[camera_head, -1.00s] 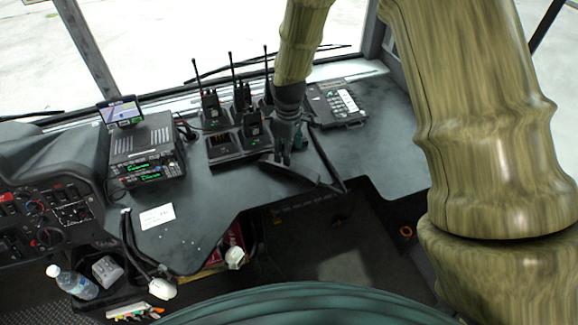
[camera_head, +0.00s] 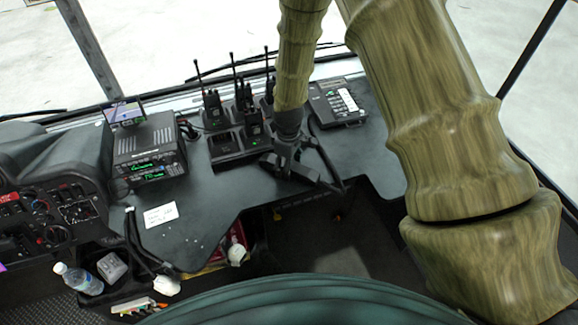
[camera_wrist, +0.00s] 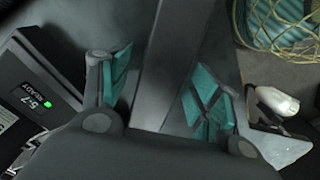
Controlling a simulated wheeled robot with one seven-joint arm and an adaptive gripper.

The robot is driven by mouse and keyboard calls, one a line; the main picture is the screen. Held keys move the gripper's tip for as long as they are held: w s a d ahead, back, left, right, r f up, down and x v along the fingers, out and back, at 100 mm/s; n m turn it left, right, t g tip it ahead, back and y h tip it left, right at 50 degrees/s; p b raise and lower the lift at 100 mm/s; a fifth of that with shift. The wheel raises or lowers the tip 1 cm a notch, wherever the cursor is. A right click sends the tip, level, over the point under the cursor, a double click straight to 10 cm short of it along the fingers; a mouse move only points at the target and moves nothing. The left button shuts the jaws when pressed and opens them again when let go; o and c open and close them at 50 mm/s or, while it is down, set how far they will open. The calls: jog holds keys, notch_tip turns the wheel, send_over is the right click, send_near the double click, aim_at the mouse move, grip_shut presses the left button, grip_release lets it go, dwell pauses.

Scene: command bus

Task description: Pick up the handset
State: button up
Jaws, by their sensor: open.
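My gripper (camera_head: 287,155) is low over the dark dashboard, between the radio charger and the front edge. In the wrist view my gripper (camera_wrist: 160,88) is open, its two teal-padded fingers apart. A long smooth dark grey bar (camera_wrist: 172,65) runs between them; it may be the handset, but I cannot tell for sure, nor whether the fingers touch it. In the head view a slim dark bar (camera_head: 328,160) lies just right of my gripper. A dark desk unit (camera_head: 337,103) is behind and right; what looks like the same unit (camera_wrist: 40,90) shows a READY display in the wrist view.
Several antenna radios (camera_head: 213,108) stand in a charger (camera_head: 226,148) behind left of my gripper. A radio console (camera_head: 148,155) with a small screen is farther left. A white card (camera_head: 161,214) lies on the dashboard. The footwell (camera_head: 310,240) opens below the front edge.

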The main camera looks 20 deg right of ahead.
jog(key=shift+f, duration=0.15)
jog(key=c, duration=1.3)
